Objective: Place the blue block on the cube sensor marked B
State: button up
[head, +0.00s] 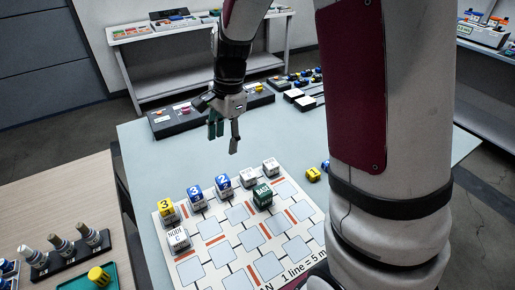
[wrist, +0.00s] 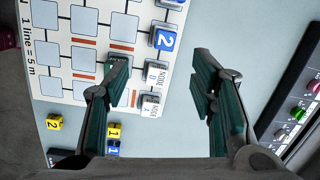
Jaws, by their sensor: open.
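My gripper (head: 225,134) is open and empty above the table; it also shows in the wrist view (wrist: 161,60). Blue block 2 (head: 223,183) and blue block 3 (head: 196,193) stand in the row along the board's far edge, with pale sides showing under their blue tops. Blue block 2 also shows in the wrist view (wrist: 163,38). A blue block marked 1 (wrist: 113,148) lies off the board. Two light node cubes (head: 248,177) (head: 270,167) stand right of blue 2. Node cube C (head: 178,238) stands at the near left. I cannot make out a cube marked B.
The board (head: 188,272) has pale squares and orange bars. Green BASE cube (head: 262,196) and yellow block 3 (head: 166,209) stand on it; yellow block 1 (head: 313,174) lies beside it. A dark tray (head: 172,124) is behind. A green tray (head: 75,284) is at lower left.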

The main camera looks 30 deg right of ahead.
jog(key=s+a+r+n+t, duration=0.1)
jog(key=s+r+n+t, duration=0.1)
jog(key=s+r+n, duration=0.65)
jog(key=s+r+n+t+h, duration=0.1)
jog(key=s+r+n, duration=0.2)
jog(key=s, duration=0.4)
jog(key=s+r+n+t, duration=0.1)
jog(key=s+r+n, duration=0.1)
jog(key=s+n, duration=0.2)
jog(key=s, duration=0.3)
jog(key=shift+s+r+h, duration=0.35)
jog(key=shift+r+h, duration=0.05)
jog(key=shift+d, duration=0.15)
